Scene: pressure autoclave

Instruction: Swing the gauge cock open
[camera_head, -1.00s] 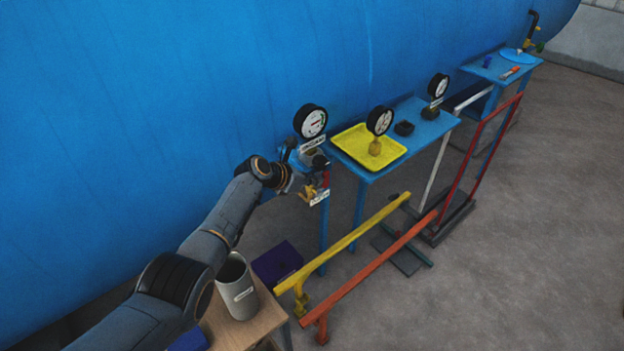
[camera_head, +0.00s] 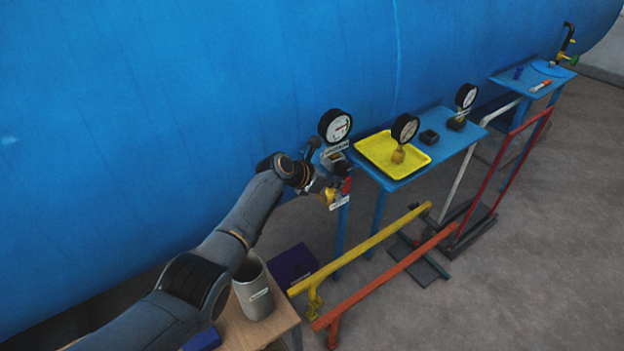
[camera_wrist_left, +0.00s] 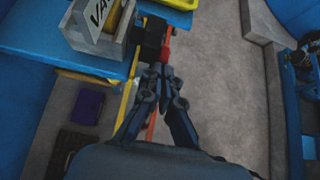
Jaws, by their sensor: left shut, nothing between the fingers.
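The gauge cock is a small fitting with a red lever (camera_head: 347,185) and a yellow part, below the wall gauge (camera_head: 335,126) on the blue vessel. A white label hangs under it. My left gripper (camera_head: 325,186) is at the cock, just left of the red lever, and hides part of it. In the left wrist view the gripper (camera_wrist_left: 158,74) is shut and empty, its tips just below a black block and the red lever (camera_wrist_left: 168,40). I cannot tell whether they touch. My right gripper is not in view.
A blue table (camera_head: 440,150) to the right holds a yellow tray (camera_head: 372,153) with a loose gauge. Yellow (camera_head: 370,243) and orange (camera_head: 385,275) rails stand below. A grey canister (camera_head: 252,290) stands on a wooden table under my left arm.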

